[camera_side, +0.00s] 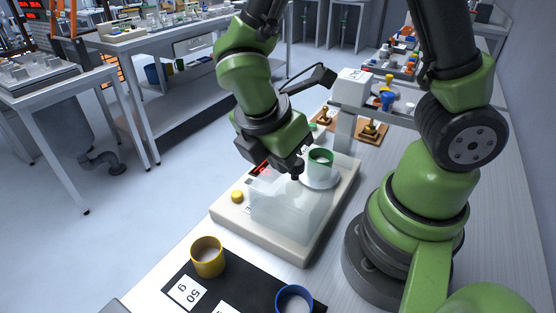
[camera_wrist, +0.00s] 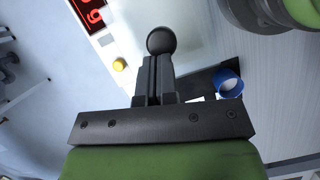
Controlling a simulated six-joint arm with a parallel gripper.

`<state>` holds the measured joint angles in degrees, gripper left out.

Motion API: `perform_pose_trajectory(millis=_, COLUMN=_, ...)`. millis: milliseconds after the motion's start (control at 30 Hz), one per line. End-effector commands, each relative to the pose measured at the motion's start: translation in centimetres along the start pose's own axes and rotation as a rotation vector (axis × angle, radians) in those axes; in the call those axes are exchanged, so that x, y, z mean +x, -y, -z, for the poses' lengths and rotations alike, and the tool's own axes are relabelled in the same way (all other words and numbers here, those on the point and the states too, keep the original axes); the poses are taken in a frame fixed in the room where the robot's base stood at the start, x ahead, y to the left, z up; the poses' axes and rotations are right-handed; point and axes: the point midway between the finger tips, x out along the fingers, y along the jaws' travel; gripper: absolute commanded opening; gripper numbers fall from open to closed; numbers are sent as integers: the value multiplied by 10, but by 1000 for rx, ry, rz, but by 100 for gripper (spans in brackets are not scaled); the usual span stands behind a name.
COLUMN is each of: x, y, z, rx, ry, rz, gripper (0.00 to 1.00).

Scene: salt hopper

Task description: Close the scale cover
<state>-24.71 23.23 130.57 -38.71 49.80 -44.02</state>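The scale (camera_side: 235,215) has a cream base, a yellow button (camera_side: 237,196) and a red display (camera_wrist: 92,14). Its clear cover (camera_side: 285,215) sits over the front part of the base. A green cup (camera_side: 320,162) stands on the round white pan behind the cover, outside it. A black ball knob (camera_wrist: 160,40) shows at my fingertips in the wrist view. My gripper (camera_side: 293,172) is low over the cover's rear part, beside the cup. Its fingers (camera_wrist: 154,72) are together, with only a thin line between them. I cannot tell whether they touch the knob.
A yellow cup (camera_side: 208,257) and a blue cup (camera_side: 294,300) stand on a black mat (camera_side: 185,270) with white labels in front of the scale. A white post-mounted dispenser (camera_side: 352,88) stands behind the pan. Wooden stands (camera_side: 371,131) are farther back.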

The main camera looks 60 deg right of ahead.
Motion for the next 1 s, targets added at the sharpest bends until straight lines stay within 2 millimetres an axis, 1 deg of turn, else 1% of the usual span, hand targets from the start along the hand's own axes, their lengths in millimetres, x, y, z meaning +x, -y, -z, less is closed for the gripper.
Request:
perform_pose_trajectory(millis=33, x=4, y=-2, z=-11, rx=9, ry=2, rz=4, gripper=0)
perform_pose_trajectory(millis=100, x=10, y=-6, z=-26, rx=10, ry=2, rz=5, gripper=0)
perform_pose_trajectory(millis=300, x=26, y=-15, z=-66, rx=10, ry=1, rz=4, gripper=0)
perform_pose_trajectory(millis=400, x=33, y=-19, z=-82, rx=7, ry=1, rz=3, gripper=0)
perform_pose_trajectory(millis=500, x=38, y=-22, z=-94, rx=5, ry=1, rz=3, gripper=0)
perform_pose_trajectory(millis=667, x=41, y=-23, z=-101, rx=1, ry=1, rz=2, gripper=0)
perform_pose_trajectory(millis=1000, x=41, y=-23, z=-101, rx=-1, ry=1, rz=2, gripper=0)
